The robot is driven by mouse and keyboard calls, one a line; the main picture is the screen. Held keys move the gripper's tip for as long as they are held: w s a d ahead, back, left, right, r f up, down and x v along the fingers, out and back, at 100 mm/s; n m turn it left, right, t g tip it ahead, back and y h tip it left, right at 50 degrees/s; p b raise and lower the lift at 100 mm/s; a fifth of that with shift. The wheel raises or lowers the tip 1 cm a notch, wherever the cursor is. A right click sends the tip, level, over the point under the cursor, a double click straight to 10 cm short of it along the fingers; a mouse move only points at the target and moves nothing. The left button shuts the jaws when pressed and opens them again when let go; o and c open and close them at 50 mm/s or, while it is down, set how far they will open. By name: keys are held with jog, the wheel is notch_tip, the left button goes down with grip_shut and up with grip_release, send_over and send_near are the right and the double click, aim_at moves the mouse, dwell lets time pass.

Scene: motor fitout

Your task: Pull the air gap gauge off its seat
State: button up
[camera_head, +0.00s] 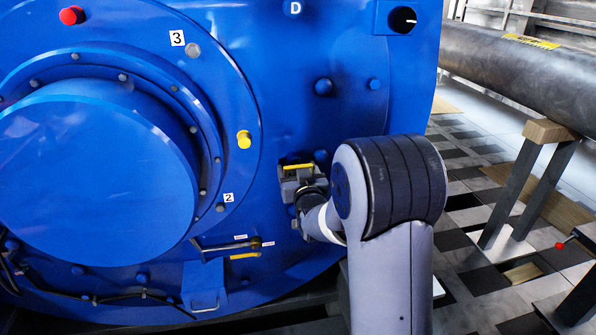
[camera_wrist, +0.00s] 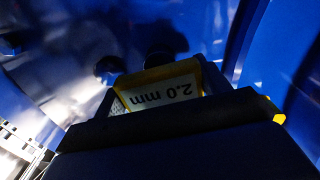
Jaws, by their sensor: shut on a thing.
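The air gap gauge (camera_wrist: 160,92) shows in the wrist view as a yellow-edged piece with a white label reading "2.0 mm", upside down. My gripper (camera_wrist: 170,118) is a dark shape across the lower part of that view, shut on the gauge. In the head view, the gauge's yellow edge (camera_head: 298,166) shows at my gripper (camera_head: 297,178), close against the blue motor face (camera_head: 285,120). The gauge's seat is hidden by the gripper, and I cannot tell whether the gauge is still seated in it.
The motor's round end cover (camera_head: 95,185) fills the left. A yellow knob (camera_head: 244,139), a red knob (camera_head: 72,15) and a black knob (camera_head: 403,20) stick out from the motor. A grey shaft (camera_head: 520,65) rests on a stand (camera_head: 530,185) at the right. Tiled floor lies between.

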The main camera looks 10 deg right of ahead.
jog(key=c, duration=0.3)
jog(key=shift+s+b, duration=1.05)
jog(key=shift+s, duration=1.95)
jog(key=shift+s+b, duration=0.8)
jog(key=shift+s, duration=10.2)
